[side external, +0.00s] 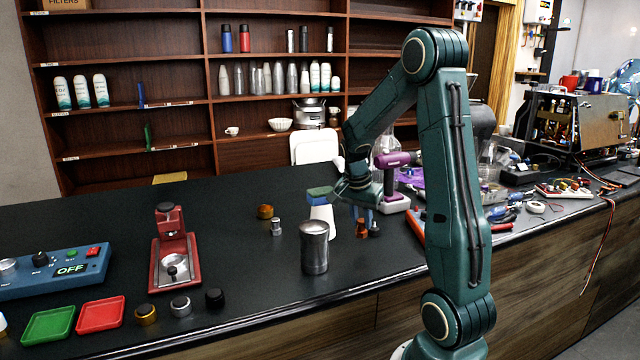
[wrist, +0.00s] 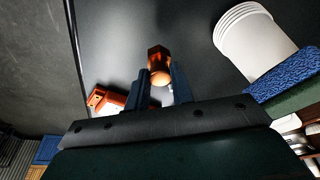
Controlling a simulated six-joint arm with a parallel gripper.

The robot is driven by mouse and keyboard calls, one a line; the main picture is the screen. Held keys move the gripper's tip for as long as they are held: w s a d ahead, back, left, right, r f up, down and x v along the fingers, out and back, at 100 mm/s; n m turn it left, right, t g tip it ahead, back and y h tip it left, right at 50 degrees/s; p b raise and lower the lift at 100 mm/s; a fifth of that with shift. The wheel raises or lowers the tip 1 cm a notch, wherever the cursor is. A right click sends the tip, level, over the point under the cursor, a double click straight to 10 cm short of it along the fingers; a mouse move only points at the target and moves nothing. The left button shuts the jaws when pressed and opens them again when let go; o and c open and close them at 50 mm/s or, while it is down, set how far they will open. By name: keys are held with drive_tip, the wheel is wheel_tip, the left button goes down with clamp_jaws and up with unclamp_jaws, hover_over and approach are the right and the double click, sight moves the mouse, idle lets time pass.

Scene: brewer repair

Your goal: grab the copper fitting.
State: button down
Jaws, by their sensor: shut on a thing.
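The copper fitting (wrist: 157,56) shows in the wrist view as a shiny copper piece with an angular top and a rounded lower part. My gripper (wrist: 161,77) has its two blue fingers closed on either side of the fitting's lower part. In the side external view the fitting (side external: 361,230) is upright at counter level, just under the fingers of my gripper (side external: 362,212). The fingers cover part of it, and I cannot tell whether it still touches the counter.
A white cup (side external: 322,218) stands left of my gripper, with a blue-green sponge (side external: 320,194) above it. A metal tumbler (side external: 314,248) stands in front. A small dark fitting (side external: 374,229) is close on the right. A purple-and-white tool (side external: 393,160) is behind.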

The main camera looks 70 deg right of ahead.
sight(361, 221)
wheel_tip(361, 221, up, 16)
drive_tip(key=shift+f, duration=0.25)
idle(0.6)
